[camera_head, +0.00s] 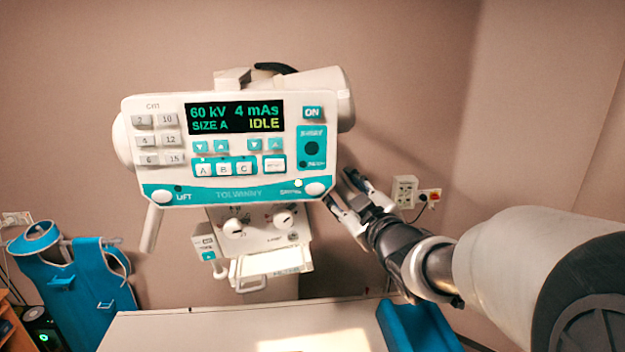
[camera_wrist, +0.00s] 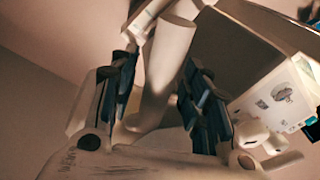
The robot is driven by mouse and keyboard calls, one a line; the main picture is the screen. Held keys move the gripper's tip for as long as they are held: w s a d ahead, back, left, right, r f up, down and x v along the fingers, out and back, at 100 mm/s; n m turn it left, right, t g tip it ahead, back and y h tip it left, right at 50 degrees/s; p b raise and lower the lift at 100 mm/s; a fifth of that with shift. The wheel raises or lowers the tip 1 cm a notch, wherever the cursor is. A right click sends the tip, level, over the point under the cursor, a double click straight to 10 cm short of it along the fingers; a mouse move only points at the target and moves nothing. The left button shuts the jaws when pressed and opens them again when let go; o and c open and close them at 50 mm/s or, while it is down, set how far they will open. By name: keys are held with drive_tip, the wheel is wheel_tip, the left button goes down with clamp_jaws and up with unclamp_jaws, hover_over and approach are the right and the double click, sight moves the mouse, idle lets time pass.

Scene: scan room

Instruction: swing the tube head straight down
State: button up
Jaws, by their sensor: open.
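The tube head carries a white and teal control panel (camera_head: 225,185); its display reads 60 kV, 4 mAs, SIZE A, IDLE. The white tube housing (camera_head: 335,95) shows behind it. The collimator box (camera_head: 265,222) with knobs hangs below the panel. A pale handle (camera_head: 152,228) slants down at the panel's left. My gripper (camera_head: 340,186) is at the panel's lower right corner, its fingers open. In the wrist view, a thick pale bar (camera_wrist: 165,75) shows between the open fingers; I cannot tell whether they touch it. The collimator's white side (camera_wrist: 275,95) is at the right.
A white table top (camera_head: 200,335) lies below the tube head, with a blue pad (camera_head: 420,325) at its right. Blue aprons (camera_head: 75,285) hang at the left. Wall sockets (camera_head: 404,192) are behind my gripper. The wall at the upper right is bare.

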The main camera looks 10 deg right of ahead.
idle(0.3)
clamp_jaws()
idle(0.5)
